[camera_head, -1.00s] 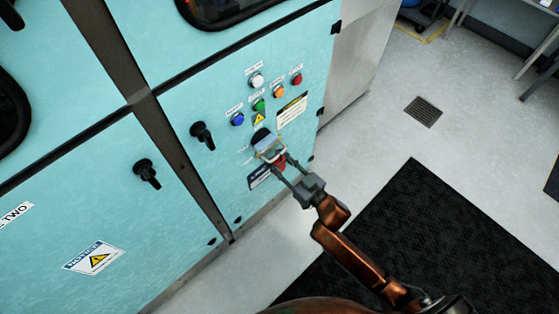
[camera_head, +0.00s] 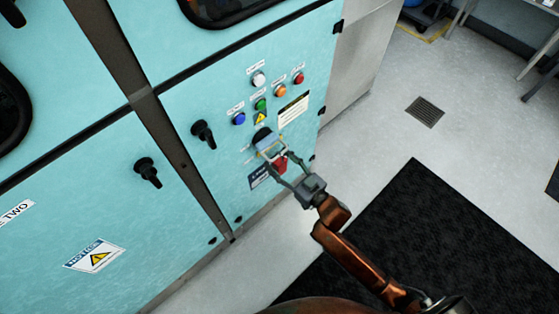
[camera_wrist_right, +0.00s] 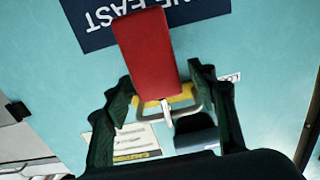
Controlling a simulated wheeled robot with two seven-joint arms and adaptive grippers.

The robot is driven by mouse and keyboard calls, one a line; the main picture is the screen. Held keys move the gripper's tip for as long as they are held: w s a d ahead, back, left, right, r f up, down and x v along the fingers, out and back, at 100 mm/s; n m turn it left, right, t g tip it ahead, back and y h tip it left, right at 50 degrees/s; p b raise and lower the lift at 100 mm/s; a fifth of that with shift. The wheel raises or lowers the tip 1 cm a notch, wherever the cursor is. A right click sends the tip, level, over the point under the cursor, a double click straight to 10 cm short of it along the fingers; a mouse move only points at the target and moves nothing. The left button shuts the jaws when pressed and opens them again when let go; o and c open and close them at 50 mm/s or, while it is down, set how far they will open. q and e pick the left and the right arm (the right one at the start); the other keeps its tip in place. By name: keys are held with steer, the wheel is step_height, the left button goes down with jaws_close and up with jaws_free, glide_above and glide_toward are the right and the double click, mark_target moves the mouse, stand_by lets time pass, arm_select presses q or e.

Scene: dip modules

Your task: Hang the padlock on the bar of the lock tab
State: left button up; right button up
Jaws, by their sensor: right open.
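The red padlock (camera_head: 280,165) is at the front of the teal cabinet, below the black switch. In the right wrist view the padlock (camera_wrist_right: 147,47) shows large, and its small metal shackle (camera_wrist_right: 166,113) meets the grey wire-like bar (camera_wrist_right: 190,106) of the lock tab. The shackle appears to pass around the bar, with the body hanging from it. The lock tab (camera_head: 269,148) juts out from the switch. My right gripper (camera_head: 282,162) is open, with one finger on each side of the padlock and visible gaps to its body. My left gripper is out of view.
A dark blue label (camera_head: 259,177) is on the panel behind the padlock. Coloured buttons (camera_head: 260,104) and a white notice (camera_head: 293,110) sit above. A black handle (camera_head: 203,134) is to the left. Open floor (camera_head: 390,130) lies to the right.

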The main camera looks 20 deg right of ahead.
steer(key=v, duration=1.2)
